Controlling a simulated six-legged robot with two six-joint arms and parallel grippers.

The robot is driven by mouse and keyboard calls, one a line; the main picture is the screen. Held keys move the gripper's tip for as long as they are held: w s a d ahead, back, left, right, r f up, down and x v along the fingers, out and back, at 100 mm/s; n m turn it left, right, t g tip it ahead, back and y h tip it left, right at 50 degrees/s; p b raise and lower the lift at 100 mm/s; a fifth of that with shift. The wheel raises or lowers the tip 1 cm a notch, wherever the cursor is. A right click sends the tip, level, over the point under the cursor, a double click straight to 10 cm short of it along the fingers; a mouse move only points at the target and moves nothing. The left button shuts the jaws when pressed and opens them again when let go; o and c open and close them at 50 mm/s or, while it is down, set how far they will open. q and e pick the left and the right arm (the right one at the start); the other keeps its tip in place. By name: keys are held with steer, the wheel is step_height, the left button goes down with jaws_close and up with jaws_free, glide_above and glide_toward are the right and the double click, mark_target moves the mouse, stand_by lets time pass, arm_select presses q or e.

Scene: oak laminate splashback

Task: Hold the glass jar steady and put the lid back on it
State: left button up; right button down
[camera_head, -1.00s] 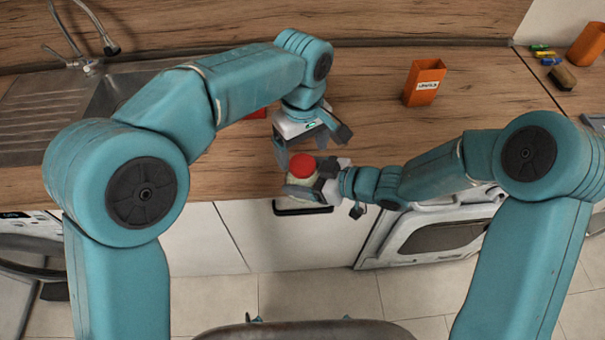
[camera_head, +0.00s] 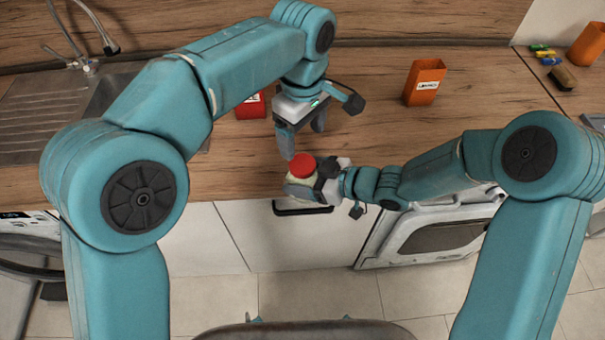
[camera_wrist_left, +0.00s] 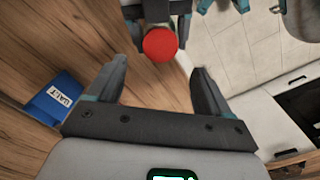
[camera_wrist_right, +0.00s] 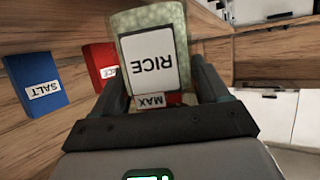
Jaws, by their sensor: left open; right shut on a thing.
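The glass jar (camera_wrist_right: 178,20), greenish-white inside with a RICE label, is upside down in the right wrist view. My right gripper (camera_head: 312,182) is shut on it near the counter's front edge, and the fingers hide most of it in the head view. The red lid (camera_head: 301,166) is on the jar's top; I cannot tell whether it is seated or tightened. My left gripper (camera_head: 302,143) is open and empty just above and behind the lid. In the left wrist view the lid (camera_wrist_left: 160,44) lies beyond the open fingertips, apart from them.
A red labelled box (camera_head: 250,107) stands behind my left arm, and a blue SALT box (camera_wrist_right: 36,84) beside it. An orange container (camera_head: 424,82) stands at the back right. The sink (camera_head: 110,95) is at left.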

mark_target(302, 164)
arm_select(q)
steer(key=shift+f, duration=4)
steer(key=c, duration=1.1)
steer(key=m, duration=0.3)
steer(key=o, duration=1.2)
steer(key=shift+c, duration=0.2)
